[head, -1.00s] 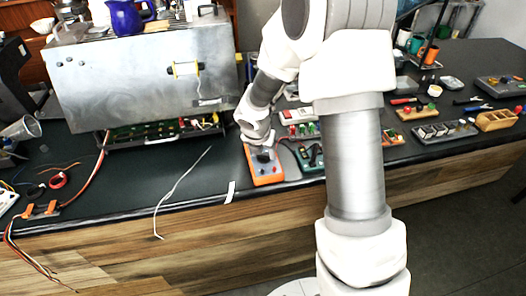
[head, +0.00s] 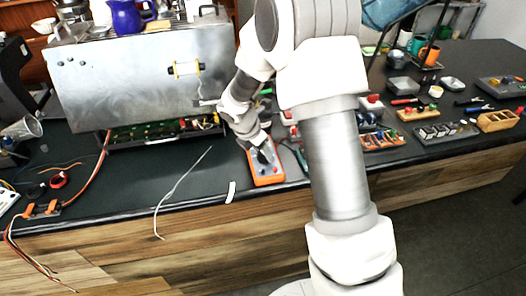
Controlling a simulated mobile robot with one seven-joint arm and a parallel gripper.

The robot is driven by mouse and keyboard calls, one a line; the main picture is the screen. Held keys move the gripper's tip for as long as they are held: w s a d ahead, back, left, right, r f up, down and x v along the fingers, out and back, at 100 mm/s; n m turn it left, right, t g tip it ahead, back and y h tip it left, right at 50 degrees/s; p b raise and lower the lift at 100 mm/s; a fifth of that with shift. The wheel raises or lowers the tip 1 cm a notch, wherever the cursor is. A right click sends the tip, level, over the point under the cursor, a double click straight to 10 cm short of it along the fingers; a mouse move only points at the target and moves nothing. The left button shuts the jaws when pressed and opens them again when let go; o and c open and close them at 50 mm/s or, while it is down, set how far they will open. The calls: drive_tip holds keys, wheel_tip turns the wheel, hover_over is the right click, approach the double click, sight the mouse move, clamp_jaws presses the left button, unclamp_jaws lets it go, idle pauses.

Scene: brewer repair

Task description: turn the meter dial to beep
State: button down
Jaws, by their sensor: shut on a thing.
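The orange meter (head: 268,174) lies on the dark bench top near its front edge, just left of my arm's lower links. My gripper (head: 263,154) points down onto the upper part of the meter, where the dial is. It is shut on the dial. The dial itself is mostly hidden by the fingers, so its pointer and setting cannot be read.
The steel brewer (head: 140,75) with an open circuit tray (head: 150,133) stands behind left. A loose grey wire (head: 182,187) and a white strip (head: 231,191) lie left of the meter.

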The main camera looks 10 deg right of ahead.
drive_tip(key=m, duration=0.2)
drive_tip(key=m+g, duration=0.1)
drive_tip(key=m, duration=0.1)
drive_tip(key=m+g, duration=0.1)
drive_tip(key=shift+w+m+h+p, duration=0.3)
drive_tip(key=shift+m, duration=0.1)
drive_tip(key=m, duration=0.1)
drive_tip(key=m+g, duration=0.1)
drive_tip(key=m, duration=0.1)
drive_tip(key=m+g, duration=0.1)
drive_tip(key=m, duration=0.1)
drive_tip(key=shift+w, duration=0.25)
drive_tip(key=m+g+y, duration=0.1)
drive_tip(key=m, duration=0.4)
drive_tip(key=shift+w+d+m+g+y, duration=0.15)
drive_tip(key=shift+m+g+y, duration=0.25)
drive_tip(key=shift+d+m+g+y, duration=0.15)
drive_tip(key=shift+m+y, duration=0.25)
drive_tip(key=shift+m, duration=0.75)
drive_tip(key=shift+m+g+y, duration=0.25)
drive_tip(key=shift+m+y, duration=0.15)
drive_tip(key=shift+m, duration=0.75)
drive_tip(key=shift+c, duration=1.2)
unclamp_jaws()
drive_tip(key=shift+w+r, duration=0.1)
